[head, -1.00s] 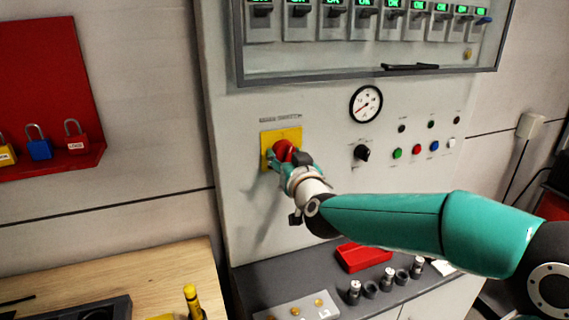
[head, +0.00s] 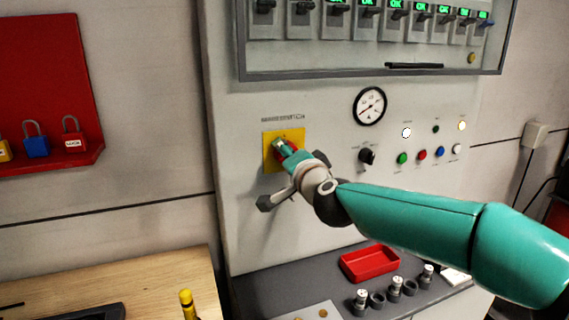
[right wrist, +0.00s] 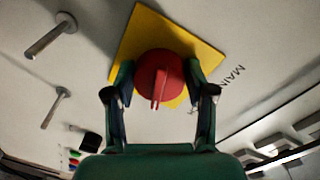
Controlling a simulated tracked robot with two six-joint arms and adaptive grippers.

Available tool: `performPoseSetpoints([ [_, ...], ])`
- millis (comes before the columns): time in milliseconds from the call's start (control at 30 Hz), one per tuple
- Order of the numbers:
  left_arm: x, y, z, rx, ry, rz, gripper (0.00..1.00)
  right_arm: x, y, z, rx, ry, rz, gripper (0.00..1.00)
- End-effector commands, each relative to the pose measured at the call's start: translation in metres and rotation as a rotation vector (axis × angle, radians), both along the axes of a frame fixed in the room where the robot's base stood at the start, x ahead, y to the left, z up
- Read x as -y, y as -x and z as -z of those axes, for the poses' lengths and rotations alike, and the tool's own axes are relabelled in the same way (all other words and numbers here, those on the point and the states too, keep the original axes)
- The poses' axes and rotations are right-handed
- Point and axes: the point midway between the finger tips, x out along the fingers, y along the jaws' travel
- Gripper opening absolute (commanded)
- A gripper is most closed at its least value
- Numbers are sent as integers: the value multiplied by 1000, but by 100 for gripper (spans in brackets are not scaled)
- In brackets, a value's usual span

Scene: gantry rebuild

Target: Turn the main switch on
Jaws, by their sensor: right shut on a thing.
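The main switch is a round red knob (right wrist: 158,78) with a raised handle bar, on a yellow plate (head: 291,136) on the grey cabinet front. In the right wrist view the yellow plate (right wrist: 150,30) looks tilted around the knob. My right gripper (head: 281,149) is at the switch, and it hides most of the knob in the head view. In the right wrist view the fingers of my right gripper (right wrist: 158,82) are closed on the knob from both sides. My left gripper is not in view.
A gauge (head: 369,106), a black selector (head: 367,156) and coloured buttons (head: 422,153) sit right of the switch. Two lamps above the buttons are lit, one white (head: 406,132) and one yellowish (head: 462,125). A red tray (head: 369,263) lies on the ledge below.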

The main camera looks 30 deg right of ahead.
Motion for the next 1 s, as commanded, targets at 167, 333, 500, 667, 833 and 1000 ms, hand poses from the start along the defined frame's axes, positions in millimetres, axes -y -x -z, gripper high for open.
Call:
performPoseSetpoints([
  [167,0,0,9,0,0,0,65,0,0,2,33,-142,0,20],
  [333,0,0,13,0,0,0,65,1,0,1,58,-244,1,20],
  [500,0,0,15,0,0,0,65,1,0,1,72,-309,2,20],
  [667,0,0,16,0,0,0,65,1,0,0,79,-339,2,20],
  [833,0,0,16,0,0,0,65,1,0,0,81,-349,2,20],
  [1000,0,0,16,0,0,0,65,1,0,1,80,-349,2,20],
])
